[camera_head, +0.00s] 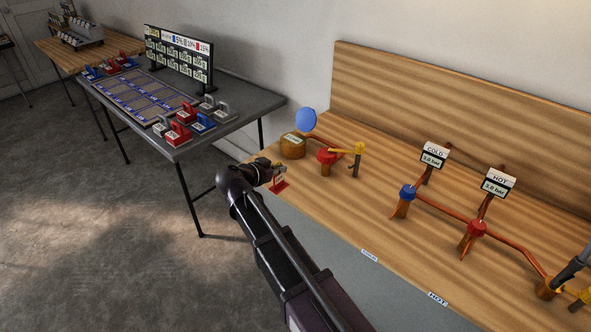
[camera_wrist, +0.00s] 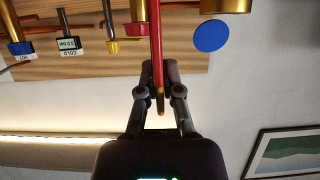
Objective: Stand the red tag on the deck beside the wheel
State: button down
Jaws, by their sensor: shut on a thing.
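My gripper (camera_head: 268,173) is shut on the red tag (camera_head: 280,185) at the left front edge of the wooden deck (camera_head: 335,215). The tag has a pale label and looks roughly upright. In the wrist view the tag (camera_wrist: 157,38) shows edge-on as a thin red strip between the fingers (camera_wrist: 158,72). I cannot tell whether its foot touches the deck. A red wheel (camera_head: 327,155) sits on a copper post behind and to the right of the tag, apart from it. It also shows in the wrist view (camera_wrist: 141,29).
A brass drum (camera_head: 292,147) and a blue disc (camera_head: 306,119) stand behind the tag. A grey table (camera_head: 235,105) with padlocks stands left. The deck's front strip is mostly clear.

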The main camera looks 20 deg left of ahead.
jog(key=w+d, duration=0.3)
jog(key=w, duration=0.3)
jog(key=shift+w+d+f+b, duration=0.3)
jog(key=shift+w+f, duration=0.05)
jog(key=shift+f, duration=0.05)
jog(key=shift+f+b, duration=1.75)
jog(key=shift+f, duration=0.2)
jog(key=c, duration=0.8)
grip_release()
jog(key=shift+r, duration=0.1)
jog(key=shift+r, duration=0.15)
